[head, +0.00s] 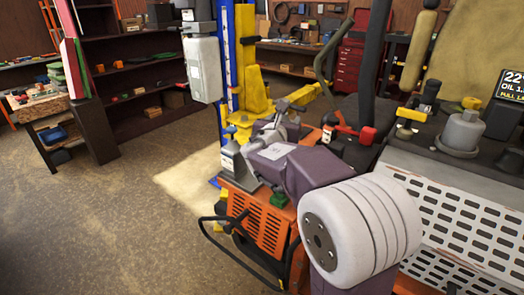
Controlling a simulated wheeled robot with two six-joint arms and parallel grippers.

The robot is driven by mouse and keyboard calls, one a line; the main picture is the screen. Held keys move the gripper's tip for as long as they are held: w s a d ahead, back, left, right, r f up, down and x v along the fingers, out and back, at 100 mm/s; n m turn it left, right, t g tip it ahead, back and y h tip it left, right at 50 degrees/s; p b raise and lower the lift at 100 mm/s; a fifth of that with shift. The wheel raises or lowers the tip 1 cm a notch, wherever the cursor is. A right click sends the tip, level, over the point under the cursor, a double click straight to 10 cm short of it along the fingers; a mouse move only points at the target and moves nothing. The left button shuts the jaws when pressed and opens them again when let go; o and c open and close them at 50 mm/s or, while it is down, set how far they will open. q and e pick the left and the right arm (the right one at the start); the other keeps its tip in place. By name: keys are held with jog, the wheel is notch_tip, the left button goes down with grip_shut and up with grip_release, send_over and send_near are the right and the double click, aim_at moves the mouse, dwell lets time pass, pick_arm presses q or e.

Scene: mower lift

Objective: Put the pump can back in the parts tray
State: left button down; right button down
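A small grey metal can (231,160) with a pale label and a blue top stands at the left end of the orange slotted machine. A rounder grey can (463,131) with a narrow neck stands on the dark worktop at right. I cannot tell for sure which is the pump can. My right arm comes in from the lower right, and its grey gripper (272,130) is above the orange machine, close to the small can. Its fingers are too small and overlapped to read. My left gripper is not in view. I cannot clearly make out a parts tray.
A red-handled tool (345,131) lies beyond my arm. A perforated white panel (460,220) fronts the right bench. The floor at left is clear.

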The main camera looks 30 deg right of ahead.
jog(key=w+a+f, duration=0.4)
jog(key=w+f, duration=0.1)
jog(key=f, duration=0.3)
jog(key=shift+w, duration=0.4)
jog(key=shift+f+b, duration=0.4)
jog(key=shift+b, duration=0.15)
jog(key=shift+s+f, duration=0.15)
jog(key=shift+f, duration=0.1)
